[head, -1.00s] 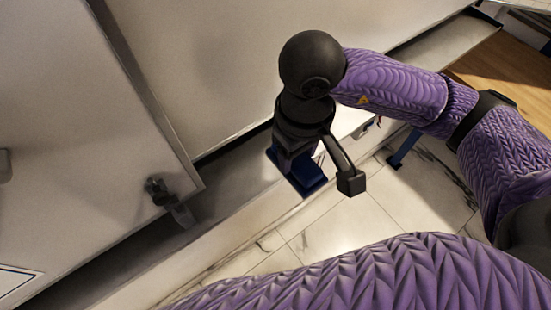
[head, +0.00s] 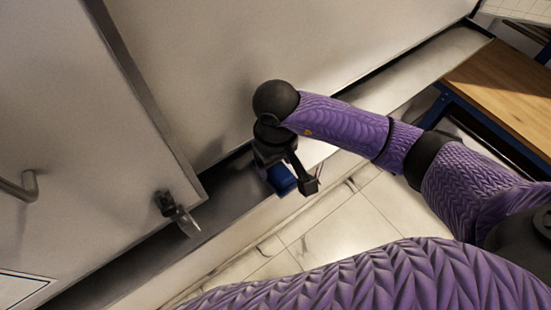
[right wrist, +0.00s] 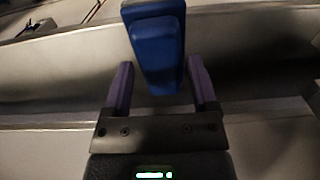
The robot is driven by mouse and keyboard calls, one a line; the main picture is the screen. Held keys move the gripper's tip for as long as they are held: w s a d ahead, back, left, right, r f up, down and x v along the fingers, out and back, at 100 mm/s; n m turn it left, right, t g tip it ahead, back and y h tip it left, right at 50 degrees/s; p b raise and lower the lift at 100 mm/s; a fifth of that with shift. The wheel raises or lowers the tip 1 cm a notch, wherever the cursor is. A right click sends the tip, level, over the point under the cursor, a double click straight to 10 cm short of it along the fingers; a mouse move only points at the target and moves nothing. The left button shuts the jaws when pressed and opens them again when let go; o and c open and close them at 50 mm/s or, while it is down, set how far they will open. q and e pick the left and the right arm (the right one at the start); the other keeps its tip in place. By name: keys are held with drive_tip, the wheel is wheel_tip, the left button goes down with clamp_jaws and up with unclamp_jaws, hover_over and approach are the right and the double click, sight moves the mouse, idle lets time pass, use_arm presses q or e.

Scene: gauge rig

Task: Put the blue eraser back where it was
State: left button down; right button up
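The blue eraser (head: 281,179) shows in the head view below my right gripper (head: 274,160), over the pale ledge, partly covered by the gripper. In the right wrist view the blue eraser (right wrist: 158,58) stands between and beyond the two purple fingers of my right gripper (right wrist: 160,75). A gap shows on each side of it, so the gripper is open around it. The blue shape has a nearer block and a wider part behind it. I cannot tell whether it touches the ledge. My left gripper is not in view.
A large pale panel with a black and metal latch (head: 176,213) and a bar handle (head: 22,187) fills the left. A narrow ledge (head: 440,62) runs along the wall. A wooden-topped table (head: 505,85) stands at right. Tiled floor (head: 335,232) lies in front.

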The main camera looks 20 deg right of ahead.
sight(276, 167)
drive_tip(key=shift+o, duration=0.7)
drive_tip(key=shift+r, duration=0.1)
wheel_tip(276, 167, up, 12)
drive_tip(key=b, duration=0.1)
